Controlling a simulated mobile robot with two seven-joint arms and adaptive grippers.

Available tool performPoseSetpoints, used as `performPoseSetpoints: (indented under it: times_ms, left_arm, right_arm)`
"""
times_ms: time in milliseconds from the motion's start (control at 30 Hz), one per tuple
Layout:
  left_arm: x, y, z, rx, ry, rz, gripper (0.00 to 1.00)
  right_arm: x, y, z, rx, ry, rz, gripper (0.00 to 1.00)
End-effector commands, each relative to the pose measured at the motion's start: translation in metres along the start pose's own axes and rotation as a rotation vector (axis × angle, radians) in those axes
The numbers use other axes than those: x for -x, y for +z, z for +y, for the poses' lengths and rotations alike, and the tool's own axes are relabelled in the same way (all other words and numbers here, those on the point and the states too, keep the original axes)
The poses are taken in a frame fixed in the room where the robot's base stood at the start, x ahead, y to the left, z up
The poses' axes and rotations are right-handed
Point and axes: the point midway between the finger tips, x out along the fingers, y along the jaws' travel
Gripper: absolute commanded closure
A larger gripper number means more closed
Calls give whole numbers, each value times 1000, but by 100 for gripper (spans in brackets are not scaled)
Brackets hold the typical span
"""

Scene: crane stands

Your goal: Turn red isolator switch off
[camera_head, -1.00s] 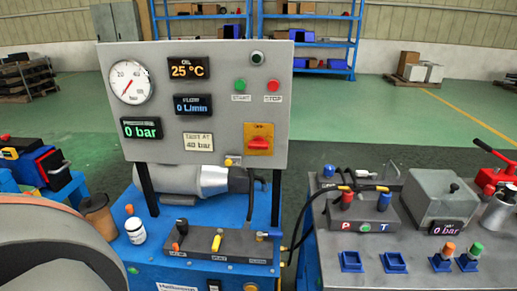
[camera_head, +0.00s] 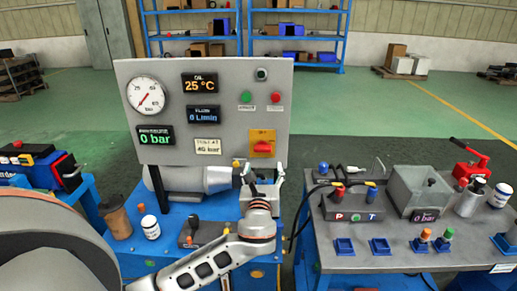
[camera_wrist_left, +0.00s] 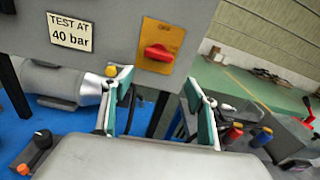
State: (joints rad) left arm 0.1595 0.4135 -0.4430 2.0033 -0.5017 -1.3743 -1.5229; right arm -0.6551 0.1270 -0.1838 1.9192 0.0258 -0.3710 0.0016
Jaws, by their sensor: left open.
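The red isolator switch (camera_head: 262,148) sits on a yellow plate at the lower right of the grey upright panel (camera_head: 225,90). Its red handle lies roughly horizontal. It also shows in the left wrist view (camera_wrist_left: 159,52), above the space between the fingers. My left gripper (camera_head: 264,178) is open and empty, just below the switch and apart from it. In the left wrist view its two green-padded fingers (camera_wrist_left: 158,92) stand wide apart. My right gripper is in neither view.
The panel also carries a gauge (camera_head: 146,94), displays, a green button (camera_head: 246,97) and a red button (camera_head: 275,97). A blue bench (camera_head: 160,250) stands below. A second bench (camera_head: 375,258) with hoses and a grey box (camera_head: 418,190) is on the right.

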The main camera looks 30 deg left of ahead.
Motion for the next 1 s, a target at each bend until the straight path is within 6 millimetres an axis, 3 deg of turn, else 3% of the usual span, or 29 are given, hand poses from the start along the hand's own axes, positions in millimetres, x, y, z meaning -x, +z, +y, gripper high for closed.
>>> performPoseSetpoints:
  times_ms: [33, 133, 600, 1000]
  left_arm:
    - [-3, 13, 1, -38, 14, -23, 42]
    - [-7, 21, 3, -75, 28, -40, 42]
    - [-70, 22, 5, -74, 28, -38, 42]
    - [-82, 22, 6, -72, 27, -37, 42]
  right_arm:
    - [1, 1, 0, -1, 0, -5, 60]
    - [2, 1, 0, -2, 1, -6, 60]
    - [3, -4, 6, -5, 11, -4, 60]
    - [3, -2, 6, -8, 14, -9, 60]
